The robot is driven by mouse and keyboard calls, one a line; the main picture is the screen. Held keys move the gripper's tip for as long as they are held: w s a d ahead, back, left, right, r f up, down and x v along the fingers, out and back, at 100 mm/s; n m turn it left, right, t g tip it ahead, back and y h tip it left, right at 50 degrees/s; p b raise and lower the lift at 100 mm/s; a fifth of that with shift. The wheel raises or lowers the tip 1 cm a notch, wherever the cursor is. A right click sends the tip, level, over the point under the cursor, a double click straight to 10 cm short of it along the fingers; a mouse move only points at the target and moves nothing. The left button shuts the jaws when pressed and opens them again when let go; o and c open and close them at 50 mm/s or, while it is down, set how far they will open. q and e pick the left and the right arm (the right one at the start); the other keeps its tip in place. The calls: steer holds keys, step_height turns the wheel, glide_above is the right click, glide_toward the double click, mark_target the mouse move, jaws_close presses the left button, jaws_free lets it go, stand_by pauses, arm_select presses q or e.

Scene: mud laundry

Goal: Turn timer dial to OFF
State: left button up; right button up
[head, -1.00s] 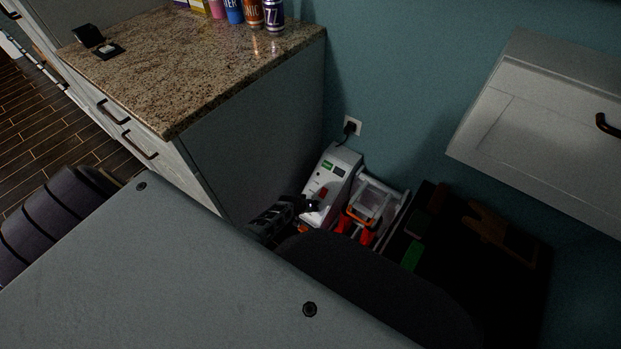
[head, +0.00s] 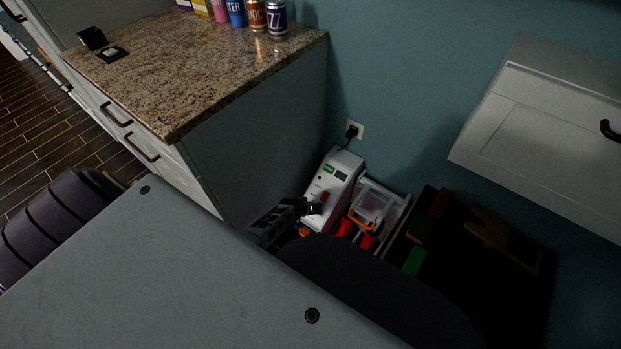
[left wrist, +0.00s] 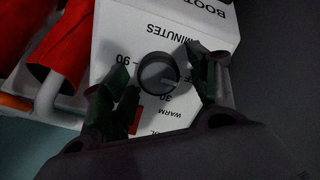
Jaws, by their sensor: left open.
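The white boot dryer (head: 335,180) stands low against the wall, right of the counter cabinet. In the left wrist view its panel (left wrist: 110,32) shows "BOOT", "MINUTES", "90", "30" and "WARM", with part of the OFF label. The round dark timer dial (left wrist: 158,73) has a pale pointer mark on its lower right part; its exact setting is hard to read. My left gripper (head: 313,207) is at the dryer's front. In the left wrist view my left gripper (left wrist: 157,65) is open, one finger either side of the dial; contact is unclear. My right gripper is not in view.
Orange-red boots (head: 367,240) stand on the rack just right of the dryer. A granite counter (head: 190,70) with several cans rises at the left. A white cabinet (head: 550,140) juts out at the upper right. A dark mat area (head: 470,270) lies right of the rack.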

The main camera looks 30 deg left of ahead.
arm_select(q)
steer(key=shift+s+d+r, duration=0.1)
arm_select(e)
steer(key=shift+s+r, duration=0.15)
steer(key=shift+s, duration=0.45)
arm_select(q)
steer(key=shift+s+r, duration=0.1)
steer(key=shift+s, duration=0.05)
steer(key=shift+s, duration=0.1)
steer(key=v, duration=1.1)
steer(key=shift+r, duration=0.25)
stand_by(0.4)
stand_by(0.6)
